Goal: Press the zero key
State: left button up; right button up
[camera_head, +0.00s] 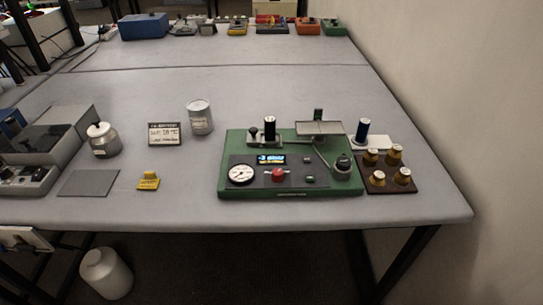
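A green instrument (233,160) sits at the front right of the table. Its dark panel has a lit blue display (271,159), which seems to begin with "-3"; the rest is too small to read. A white dial (241,174) is at the panel's left and a red knob or button (278,175) is below the display. Two small keys, an upper one (309,161) and a lower one (309,180), are to the right. I cannot read which control is the zero key. Neither of my grippers is clearly visible.
A can (200,117), sign (164,134), jar (103,140) and yellow piece (148,181) are to the left. A wall (470,110) bounds the right side. The mid-table is clear.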

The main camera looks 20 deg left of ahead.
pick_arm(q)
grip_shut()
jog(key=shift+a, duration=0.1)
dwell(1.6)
